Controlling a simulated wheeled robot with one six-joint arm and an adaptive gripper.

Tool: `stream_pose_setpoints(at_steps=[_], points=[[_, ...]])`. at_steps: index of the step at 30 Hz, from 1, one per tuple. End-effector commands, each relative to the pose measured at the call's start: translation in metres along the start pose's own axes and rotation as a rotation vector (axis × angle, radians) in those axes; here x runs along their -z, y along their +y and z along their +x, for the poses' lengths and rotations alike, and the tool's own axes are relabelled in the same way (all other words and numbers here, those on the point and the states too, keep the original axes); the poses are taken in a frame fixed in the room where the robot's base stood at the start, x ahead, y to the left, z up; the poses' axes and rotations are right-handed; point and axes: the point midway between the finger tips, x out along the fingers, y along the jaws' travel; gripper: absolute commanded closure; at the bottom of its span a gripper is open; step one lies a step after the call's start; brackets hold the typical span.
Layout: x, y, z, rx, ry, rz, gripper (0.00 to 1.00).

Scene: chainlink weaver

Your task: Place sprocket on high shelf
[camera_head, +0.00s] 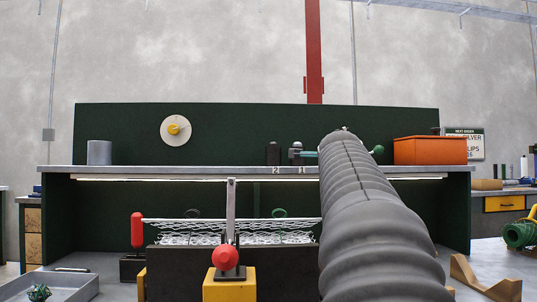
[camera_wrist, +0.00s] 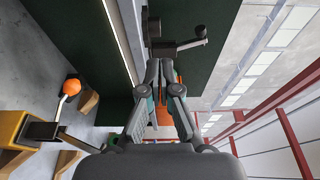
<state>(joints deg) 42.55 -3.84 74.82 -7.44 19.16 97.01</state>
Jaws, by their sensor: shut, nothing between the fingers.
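A small dark green toothed piece (camera_head: 39,292), which looks like the sprocket, lies in a grey tray (camera_head: 72,286) at the lower left of the head view. The high shelf (camera_head: 215,169) is a long grey ledge in front of a dark green back panel, with marks 2 and 1 on its edge. My gripper (camera_wrist: 159,62) is shut and empty in the wrist view, with its fingertips together. In the head view my dark ribbed arm reaches up toward the shelf and hides most of the gripper. I cannot see the sprocket in the wrist view.
Below stand a red-knobbed lever (camera_head: 226,257) on a yellow block (camera_head: 229,286) and chain mesh (camera_head: 185,232). The shelf's left-middle stretch is clear.

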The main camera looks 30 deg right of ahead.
Motion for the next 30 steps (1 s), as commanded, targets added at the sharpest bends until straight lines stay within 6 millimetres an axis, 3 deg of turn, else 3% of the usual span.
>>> stream_pose_setpoints(at_steps=[9, 15, 30], points=[[0.0, -0.001, 0.06, -0.002, 0.0, 0.0, 1.0], [0.0, -0.001, 0.085, -0.001, 0.0, 0.001, 1.0], [0.0, 0.0, 0.095, 0.0, 0.0, 0.001, 1.0]])
